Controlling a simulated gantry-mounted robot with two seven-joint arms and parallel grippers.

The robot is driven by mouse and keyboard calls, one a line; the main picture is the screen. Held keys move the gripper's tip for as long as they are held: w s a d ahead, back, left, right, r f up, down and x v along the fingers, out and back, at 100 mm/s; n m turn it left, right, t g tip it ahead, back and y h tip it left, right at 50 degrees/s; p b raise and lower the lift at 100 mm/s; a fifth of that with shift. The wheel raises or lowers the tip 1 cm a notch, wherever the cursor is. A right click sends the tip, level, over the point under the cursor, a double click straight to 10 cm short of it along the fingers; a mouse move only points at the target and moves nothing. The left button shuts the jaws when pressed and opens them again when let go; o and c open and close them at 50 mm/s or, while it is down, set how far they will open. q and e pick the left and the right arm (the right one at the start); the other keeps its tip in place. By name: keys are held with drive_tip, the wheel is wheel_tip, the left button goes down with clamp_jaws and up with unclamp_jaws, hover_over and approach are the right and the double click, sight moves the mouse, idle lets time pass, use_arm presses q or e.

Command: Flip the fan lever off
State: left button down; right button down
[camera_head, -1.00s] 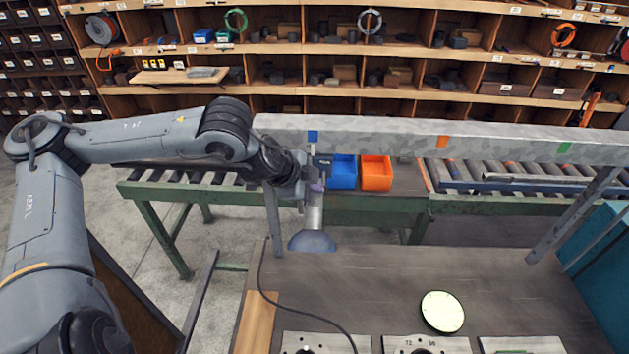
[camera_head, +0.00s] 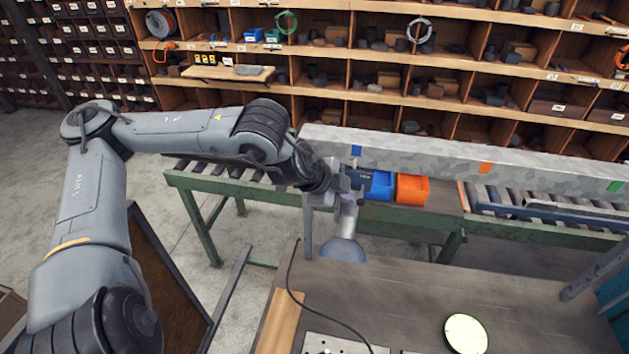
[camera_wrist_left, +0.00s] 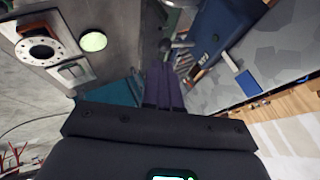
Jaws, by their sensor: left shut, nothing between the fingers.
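A dark blue switch box (camera_head: 357,179) with a pale label hangs below the blue tag on the grey overhead beam, partly behind my left gripper. My left gripper (camera_head: 348,198) is shut and empty by the box. Its purple fingers (camera_wrist_left: 161,88) point toward the knob; I cannot tell whether they touch. My right gripper is not in view.
The beam (camera_head: 440,160) crosses above the bench. The bench (camera_head: 400,295) holds plates, a pale green disc (camera_head: 466,333) and a cable. Blue (camera_head: 381,187) and orange (camera_head: 412,188) bins stand behind.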

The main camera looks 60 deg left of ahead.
use_arm(q)
drive_tip(key=s+d+f+b+v, duration=0.1)
drive_tip(key=b+v, duration=0.2)
drive_tip(key=v, duration=0.6)
drive_tip(key=shift+s+r+b, duration=0.25)
drive_tip(key=shift+r+b, duration=0.05)
drive_tip(key=shift+b, duration=0.1)
drive_tip(key=shift+d, duration=0.1)
